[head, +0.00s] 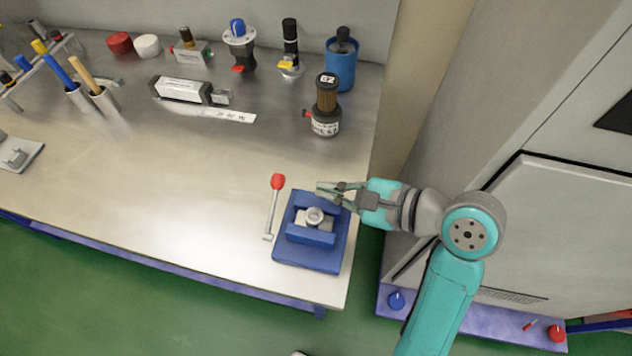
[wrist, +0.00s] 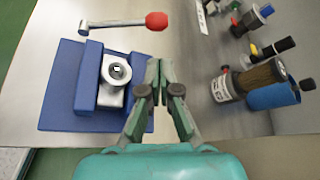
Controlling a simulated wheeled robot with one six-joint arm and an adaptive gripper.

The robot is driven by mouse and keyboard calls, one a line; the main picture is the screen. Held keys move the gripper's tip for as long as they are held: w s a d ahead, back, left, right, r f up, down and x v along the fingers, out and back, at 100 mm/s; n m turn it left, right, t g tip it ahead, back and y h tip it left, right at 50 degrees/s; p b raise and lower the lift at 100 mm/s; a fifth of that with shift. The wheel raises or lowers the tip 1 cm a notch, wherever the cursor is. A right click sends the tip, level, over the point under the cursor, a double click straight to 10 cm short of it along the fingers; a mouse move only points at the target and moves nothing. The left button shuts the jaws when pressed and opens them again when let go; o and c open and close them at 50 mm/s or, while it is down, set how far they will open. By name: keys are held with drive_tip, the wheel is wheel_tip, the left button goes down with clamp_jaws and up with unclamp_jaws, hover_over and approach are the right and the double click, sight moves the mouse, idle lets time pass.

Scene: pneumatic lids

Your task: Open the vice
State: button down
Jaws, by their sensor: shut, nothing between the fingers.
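The blue vice (head: 312,253) stands near the front right corner of the steel bench in the head view. A grey metal part with a round bored top (head: 315,216) sits between its jaws. The vice's lever, with a red knob (head: 278,181), stands at its left side. The vice (wrist: 60,95) and the red knob (wrist: 156,21) also show in the wrist view. My gripper (head: 322,188) is shut and empty. It is by the back edge of the vice, to the right of the knob and apart from it. I cannot tell whether it touches the vice.
A dark cylinder unit labelled EZ (head: 325,105) and a blue canister (head: 341,65) stand behind my gripper. Valves and caps line the back wall. A white labelled block (head: 181,89) lies mid-bench. A grey cabinet (head: 560,215) stands right.

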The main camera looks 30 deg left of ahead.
sight(274, 207)
drive_tip(key=x, duration=0.8)
drive_tip(key=shift+a+f, duration=0.15)
drive_tip(key=shift+a, duration=0.2)
